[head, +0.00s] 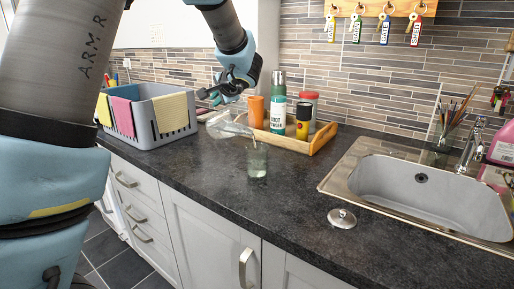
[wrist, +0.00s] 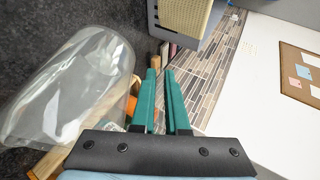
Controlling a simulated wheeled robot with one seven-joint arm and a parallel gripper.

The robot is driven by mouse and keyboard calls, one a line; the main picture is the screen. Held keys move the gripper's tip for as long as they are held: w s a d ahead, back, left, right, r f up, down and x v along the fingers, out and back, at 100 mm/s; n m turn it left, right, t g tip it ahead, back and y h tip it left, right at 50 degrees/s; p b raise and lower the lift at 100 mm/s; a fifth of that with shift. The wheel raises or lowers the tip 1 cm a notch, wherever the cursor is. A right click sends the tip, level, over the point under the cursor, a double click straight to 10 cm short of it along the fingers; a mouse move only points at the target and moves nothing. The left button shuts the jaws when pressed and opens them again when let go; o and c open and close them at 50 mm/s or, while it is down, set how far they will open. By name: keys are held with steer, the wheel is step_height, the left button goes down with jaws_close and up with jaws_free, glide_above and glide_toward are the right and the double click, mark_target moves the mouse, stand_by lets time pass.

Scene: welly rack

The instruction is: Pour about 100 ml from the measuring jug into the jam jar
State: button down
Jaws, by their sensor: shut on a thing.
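The clear measuring jug (head: 227,126) is tilted in the air, its mouth end towards the right, just left of and above the jam jar. It fills the left of the wrist view (wrist: 75,85). My gripper (head: 212,97) is above the jug and shut on it; the exact grip is hard to make out. In the wrist view my teal fingers (wrist: 161,75) are beside the jug with a narrow gap. The glass jam jar (head: 257,163) stands upright on the dark worktop and looks greyish-green inside. A thin pale streak shows between the jug and the jar mouth; its liquid level is unclear.
A wooden tray (head: 318,143) behind the jar holds a green flask (head: 278,105), an orange cup (head: 256,112) and other containers. A grey rack with cloths (head: 172,113) stands left. Right are a metal lid-like disc (head: 342,218) and the sink (head: 425,195). Worktop before the jar is clear.

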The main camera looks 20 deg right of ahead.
steer(key=shift+w+a+f+p, duration=0.1)
steer(key=shift+w+a+p, duration=0.1)
steer(key=shift+p, duration=0.15)
steer(key=f+g+p, duration=0.1)
steer(key=w+f+g+h+p, duration=0.1)
steer(key=f+p, duration=0.1)
steer(key=f+n+g+p, duration=0.1)
steer(key=f+p, duration=0.1)
steer(key=shift+w+a+f+g+h, duration=0.15)
steer(key=shift+w+a+g+h, duration=0.15)
steer(key=shift+w+a+g, duration=0.1)
steer(key=shift+w+a+f+g+p, duration=0.2)
steer(key=shift+f+p, duration=0.2)
steer(key=shift+p, duration=0.45)
steer(key=shift+w+a+f+g+p, duration=0.15)
steer(key=shift+f+p, duration=0.25)
steer(key=shift+p, duration=0.4)
steer(key=shift+w+h+p, duration=0.15)
steer(key=shift+h+p, duration=0.15)
steer(key=shift+p, duration=0.35)
